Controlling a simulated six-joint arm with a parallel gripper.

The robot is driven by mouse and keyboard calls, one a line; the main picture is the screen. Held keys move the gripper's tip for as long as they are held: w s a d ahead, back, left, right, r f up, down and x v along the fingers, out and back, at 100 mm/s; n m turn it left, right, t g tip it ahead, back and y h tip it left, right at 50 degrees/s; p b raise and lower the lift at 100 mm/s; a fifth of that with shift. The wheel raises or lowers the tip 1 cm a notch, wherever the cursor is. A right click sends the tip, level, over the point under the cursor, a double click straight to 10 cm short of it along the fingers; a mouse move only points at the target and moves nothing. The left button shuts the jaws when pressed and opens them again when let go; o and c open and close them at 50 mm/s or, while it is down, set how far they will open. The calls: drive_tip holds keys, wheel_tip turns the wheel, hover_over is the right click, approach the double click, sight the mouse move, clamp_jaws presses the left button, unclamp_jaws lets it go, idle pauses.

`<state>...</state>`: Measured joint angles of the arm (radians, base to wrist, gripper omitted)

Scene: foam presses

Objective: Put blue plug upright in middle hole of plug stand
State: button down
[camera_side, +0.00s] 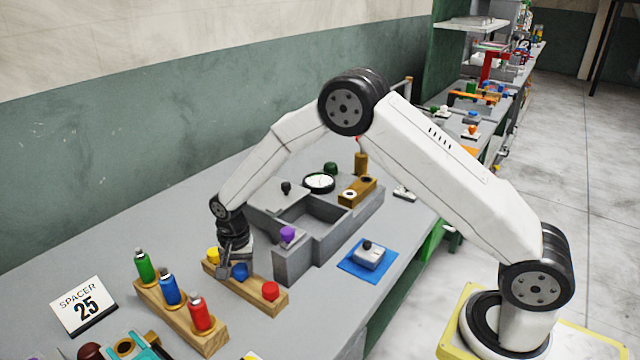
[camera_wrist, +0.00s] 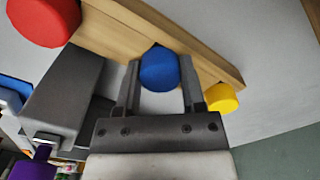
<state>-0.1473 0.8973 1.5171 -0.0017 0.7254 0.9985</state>
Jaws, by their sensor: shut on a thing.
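The plug stand is a long wooden block (camera_side: 219,276) on the grey bench; it also crosses the top of the wrist view (camera_wrist: 112,30). A yellow plug (camera_side: 213,255) stands at its far end and a red plug (camera_side: 270,291) at its near end. The blue plug (camera_side: 239,271) is between them, over the middle of the stand. My gripper (camera_wrist: 160,85) is shut on the blue plug, with one finger on each side. The plug looks about upright. Its lower part and the middle hole are hidden, so I cannot tell how deep it sits.
A grey tray fixture (camera_side: 292,264) with a purple knob (camera_side: 288,234) stands close to the right of the stand. A wooden rack (camera_side: 180,318) with green, blue and red bottles is at the front left. A blue mat (camera_side: 351,262) lies to the right.

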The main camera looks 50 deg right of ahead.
sight(240, 268)
drive_tip(key=shift+c, duration=0.5)
unclamp_jaws()
drive_tip(key=shift+r, duration=3.9)
